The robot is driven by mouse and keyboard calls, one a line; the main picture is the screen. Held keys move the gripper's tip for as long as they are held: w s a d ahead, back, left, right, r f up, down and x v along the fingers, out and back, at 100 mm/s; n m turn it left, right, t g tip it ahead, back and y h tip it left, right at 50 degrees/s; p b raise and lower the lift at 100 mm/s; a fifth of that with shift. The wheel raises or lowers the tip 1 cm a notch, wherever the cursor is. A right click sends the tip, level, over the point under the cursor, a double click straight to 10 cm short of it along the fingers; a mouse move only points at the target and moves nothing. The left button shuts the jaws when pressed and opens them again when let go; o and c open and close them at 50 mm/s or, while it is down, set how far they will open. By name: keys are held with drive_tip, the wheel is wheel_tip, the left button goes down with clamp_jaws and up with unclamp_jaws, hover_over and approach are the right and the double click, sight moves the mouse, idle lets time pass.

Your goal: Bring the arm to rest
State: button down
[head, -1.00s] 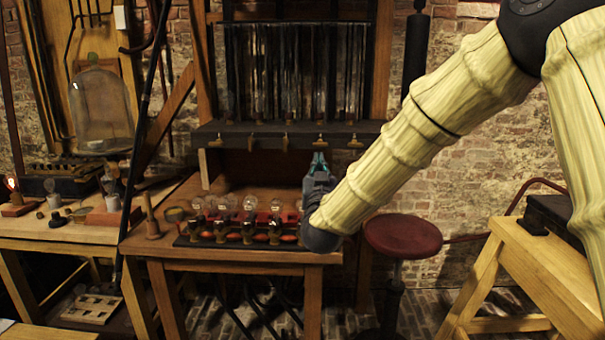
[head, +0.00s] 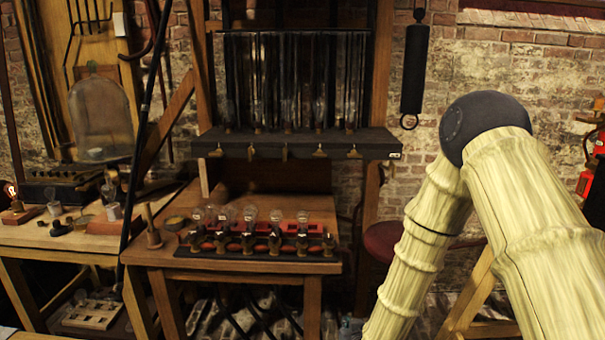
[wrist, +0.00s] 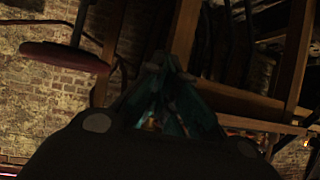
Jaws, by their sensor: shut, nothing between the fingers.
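My gripper (wrist: 165,92) shows in the wrist view with its green fingers together and nothing between them. It is out of the head view, where only my pale ribbed arm shows, folded at the right and running down past the bottom edge. In the wrist view, a table's wooden legs and frame lie beyond the fingers. The gripper appears clear of the furniture, though the dark picture makes the distance hard to judge.
A wooden table (head: 230,262) bears a rack of bulbs (head: 255,245). Above it is a dark shelf (head: 300,145) with glass tubes. A red stool (head: 382,240) stands partly behind my arm; it also shows in the wrist view (wrist: 62,57). A workbench (head: 60,240) is at left.

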drive_tip(key=s+d+f+g+p, duration=0.2)
drive_tip(key=s+d+f+g, duration=0.15)
drive_tip(key=s+f, duration=0.75)
drive_tip(key=s+d+f+g+p, duration=0.1)
drive_tip(key=s+d+f+g, duration=0.2)
drive_tip(key=s, duration=1.2)
drive_tip(key=s+d+f+m+g+h+p, duration=0.1)
drive_tip(key=s+d+f+g, duration=0.3)
drive_tip(key=s, duration=1.2)
drive_tip(key=shift+g+p, duration=0.3)
drive_tip(key=shift+g, duration=0.35)
